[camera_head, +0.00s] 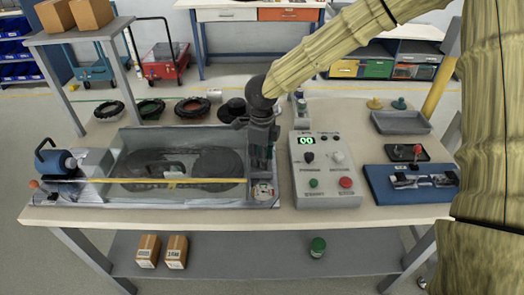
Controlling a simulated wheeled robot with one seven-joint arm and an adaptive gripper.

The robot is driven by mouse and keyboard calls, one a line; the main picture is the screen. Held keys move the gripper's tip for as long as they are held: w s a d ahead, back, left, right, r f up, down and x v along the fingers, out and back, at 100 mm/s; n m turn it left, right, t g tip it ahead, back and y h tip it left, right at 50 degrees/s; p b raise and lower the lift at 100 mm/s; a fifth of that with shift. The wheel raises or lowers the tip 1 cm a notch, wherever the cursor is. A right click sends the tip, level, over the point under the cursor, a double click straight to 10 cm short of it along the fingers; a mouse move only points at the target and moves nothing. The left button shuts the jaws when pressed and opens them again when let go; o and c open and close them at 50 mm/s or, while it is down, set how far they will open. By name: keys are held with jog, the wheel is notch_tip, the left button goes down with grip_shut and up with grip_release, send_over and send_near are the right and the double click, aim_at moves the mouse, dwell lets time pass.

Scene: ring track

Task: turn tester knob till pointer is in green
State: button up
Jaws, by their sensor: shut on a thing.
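My gripper (261,165) points down at the right end of the grey track fixture, just behind a small pale dial unit with red marks (264,191), which looks like the tester. Its fingers are shut on what seems to be the tester knob, which they hide. The dial is too small for me to read its pointer or any green zone. To the right stands a grey control box (325,170) with a green "00" display (306,141), a black knob (309,157), a pale knob (338,157), a green button (313,183) and a red button (345,182).
The grey fixture (130,143) holds a dark oval track and a yellow rod (150,181). Rings (192,107) lie behind. A blue clamp base (400,195), black tray (390,153) and grey tray (400,130) stand at right.

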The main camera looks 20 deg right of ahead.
jog(key=n+p, duration=0.1)
jog(key=p, duration=0.2)
jog(key=n+p, duration=0.2)
jog(key=p, duration=0.1)
jog(key=shift+r+n, duration=0.3)
jog(key=shift+r, duration=0.05)
jog(key=n+p, duration=0.3)
jog(key=p, duration=0.3)
jog(key=shift+n, duration=0.4)
jog(key=n+p, duration=0.3)
jog(key=shift+f+p, duration=0.1)
jog(key=shift+p, duration=0.25)
jog(key=shift+f+n+p, duration=0.2)
jog(key=shift+n+p, duration=0.8)
jog(key=shift+w, duration=0.1)
jog(key=o, duration=0.8)
jog(key=shift+d, duration=0.1)
jog(key=shift+c, duration=0.2)
jog(key=shift+f, duration=0.15)
